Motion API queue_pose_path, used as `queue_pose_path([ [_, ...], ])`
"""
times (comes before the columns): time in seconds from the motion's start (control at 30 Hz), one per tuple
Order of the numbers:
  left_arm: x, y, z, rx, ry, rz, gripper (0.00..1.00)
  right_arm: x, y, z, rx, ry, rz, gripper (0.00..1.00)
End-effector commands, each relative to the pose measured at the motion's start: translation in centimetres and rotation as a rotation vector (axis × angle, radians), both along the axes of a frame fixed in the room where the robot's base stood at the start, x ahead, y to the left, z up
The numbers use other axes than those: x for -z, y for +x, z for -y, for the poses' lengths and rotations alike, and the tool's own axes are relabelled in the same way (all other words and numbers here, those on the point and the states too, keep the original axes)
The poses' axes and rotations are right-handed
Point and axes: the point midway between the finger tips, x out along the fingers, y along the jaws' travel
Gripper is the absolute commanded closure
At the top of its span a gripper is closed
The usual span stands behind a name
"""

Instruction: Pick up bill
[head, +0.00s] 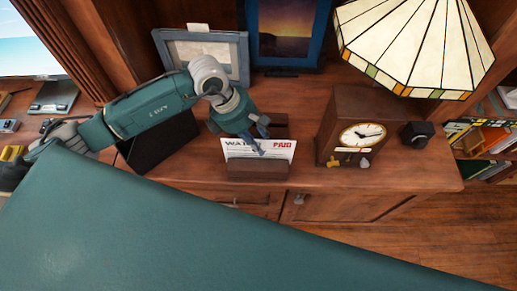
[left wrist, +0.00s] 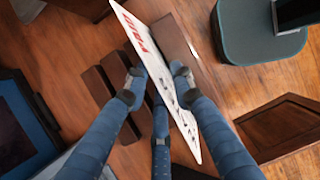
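The bill (head: 258,149) is a white sheet with a red "PAID" mark. It stands upright in a slotted wooden letter holder (head: 258,168) on the cabinet top. In the left wrist view the bill (left wrist: 178,108) shows at a steep angle, beside the holder's brown slats (left wrist: 102,86). My left gripper (head: 259,136) is over the holder, its fingers reaching down at the bill's upper edge. In the left wrist view its fingers (left wrist: 158,72) are apart, on either side of the bill; firm contact is not visible. My right gripper is in neither view.
A wooden clock (head: 350,125) stands right of the holder, with a small black object (head: 417,134) beyond it. A stained-glass lampshade (head: 418,45) overhangs the back right. Picture frames (head: 286,32) stand behind. Bare cabinet top lies between holder and clock.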

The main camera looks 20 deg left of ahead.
Motion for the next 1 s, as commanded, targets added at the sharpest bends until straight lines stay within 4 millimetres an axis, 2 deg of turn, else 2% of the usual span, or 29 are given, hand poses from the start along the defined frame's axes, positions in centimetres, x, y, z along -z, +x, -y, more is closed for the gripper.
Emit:
queue_pose_path([
  [0.17, 0.0, 0.0, 0.0, 0.0, 0.0, 0.0, 0.78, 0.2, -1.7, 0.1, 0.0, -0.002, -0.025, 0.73],
  [0.27, 0.0, 0.0, 0.0, 0.0, 0.0, 0.001, 0.98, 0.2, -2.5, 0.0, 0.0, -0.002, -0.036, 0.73],
  [0.3, 0.0, 0.0, 0.0, 0.0, 0.0, 0.001, 1.0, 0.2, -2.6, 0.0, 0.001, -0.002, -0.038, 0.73],
  [0.77, -0.3, 0.1, 0.0, 0.0, 0.0, 0.002, 1.0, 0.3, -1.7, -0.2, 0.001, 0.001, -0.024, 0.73],
  [1.0, -2.7, 0.2, -0.1, 0.001, 0.001, 0.007, 1.0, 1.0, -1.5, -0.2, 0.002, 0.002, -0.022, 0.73],
])
